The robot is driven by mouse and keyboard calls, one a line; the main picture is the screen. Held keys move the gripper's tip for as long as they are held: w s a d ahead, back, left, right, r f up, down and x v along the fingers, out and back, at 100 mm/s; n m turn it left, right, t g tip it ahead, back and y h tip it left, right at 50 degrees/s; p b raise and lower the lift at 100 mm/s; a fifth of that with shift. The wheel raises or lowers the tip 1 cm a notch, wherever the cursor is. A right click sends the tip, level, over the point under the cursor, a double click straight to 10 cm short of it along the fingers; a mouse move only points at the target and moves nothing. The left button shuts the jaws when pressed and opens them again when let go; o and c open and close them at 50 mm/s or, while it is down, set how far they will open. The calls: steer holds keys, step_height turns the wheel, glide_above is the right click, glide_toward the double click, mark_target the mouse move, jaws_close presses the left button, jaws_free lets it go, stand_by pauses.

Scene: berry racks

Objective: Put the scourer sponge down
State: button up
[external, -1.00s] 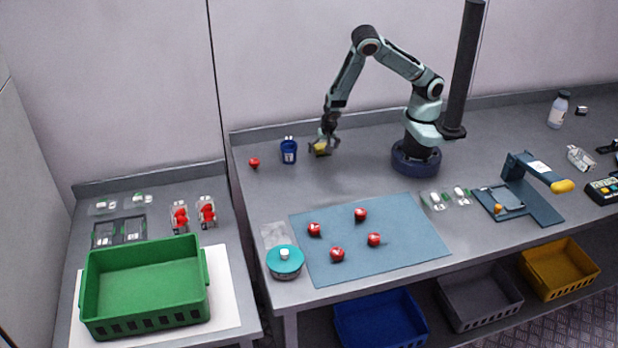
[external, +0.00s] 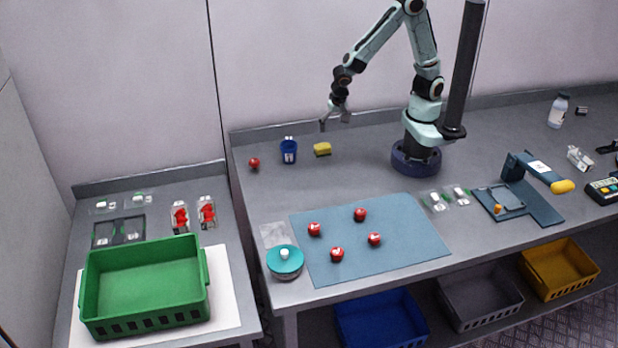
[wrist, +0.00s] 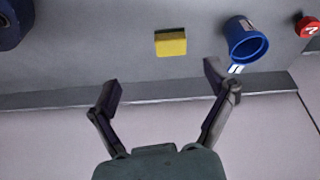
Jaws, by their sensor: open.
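The scourer sponge (external: 322,149) is a small yellow block with a dark layer. It lies on the grey table near the back edge, just right of the blue cup. It also shows in the wrist view (wrist: 171,44), with nothing touching it. My gripper (external: 335,124) is open and empty, above and slightly right of the sponge. In the wrist view, the two fingers of my gripper (wrist: 164,82) are spread wide with a gap between them.
A blue cup (external: 289,151) stands left of the sponge, with a red berry (external: 254,162) further left. A blue mat (external: 400,258) with several red berries lies toward the front. The back wall is close behind the sponge. The table in front of it is clear.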

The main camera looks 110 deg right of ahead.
steer(key=s+a+r+n+y, duration=0.2)
steer(key=s+a+r+n, duration=0.2)
steer(key=s+n, duration=0.3)
steer(key=s+a+r+n+y, duration=0.2)
steer(key=s+a+r+n, duration=0.2)
steer(key=s+r+n, duration=0.3)
steer(key=n, duration=0.3)
steer(key=shift+s+r, duration=0.15)
steer(key=shift+s, duration=0.1)
